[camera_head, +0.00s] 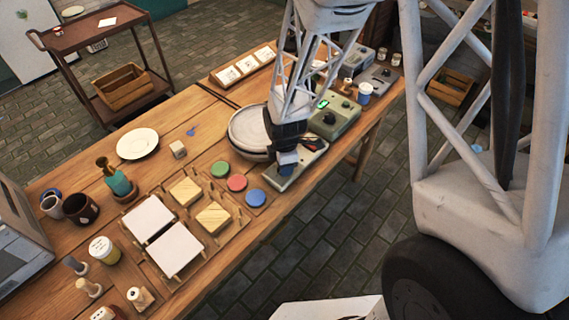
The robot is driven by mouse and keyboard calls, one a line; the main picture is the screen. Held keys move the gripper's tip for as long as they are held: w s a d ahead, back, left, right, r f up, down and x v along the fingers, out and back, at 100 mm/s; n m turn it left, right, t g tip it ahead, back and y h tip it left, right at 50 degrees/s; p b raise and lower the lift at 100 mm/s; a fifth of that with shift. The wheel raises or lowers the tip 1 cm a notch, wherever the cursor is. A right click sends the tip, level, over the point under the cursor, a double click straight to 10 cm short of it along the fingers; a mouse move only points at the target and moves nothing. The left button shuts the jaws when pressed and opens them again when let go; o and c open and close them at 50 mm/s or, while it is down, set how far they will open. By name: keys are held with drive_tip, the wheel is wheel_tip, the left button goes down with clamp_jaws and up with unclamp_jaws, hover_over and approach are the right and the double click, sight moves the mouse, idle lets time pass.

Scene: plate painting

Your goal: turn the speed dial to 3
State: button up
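A green-grey control box (343,116) stands on the wooden table, right of a round grey turntable-like disc (243,128). It has a small lit green display (323,104) and a dark round knob (329,118). I cannot read any dial marking or number, so I cannot tell which knob is the speed dial. My gripper (287,165) points down over a low pale panel (306,163) in front of the disc. The gripper covers part of this panel and the disc's right side. Its fingers are too small and dark to show whether they are open or touching anything.
More grey boxes with knobs (377,76) and a blue-and-white cup (365,92) stand at the table's far right. Green, red and blue round pads (237,183) lie left of my gripper.

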drive_tip(key=shift+c, duration=0.3)
drive_tip(key=m, duration=1.1)
drive_tip(key=shift+m, duration=0.3)
drive_tip(key=m, duration=1.1)
idle(0.4)
drive_tip(key=o, duration=0.9)
drive_tip(key=shift+r, duration=0.1)
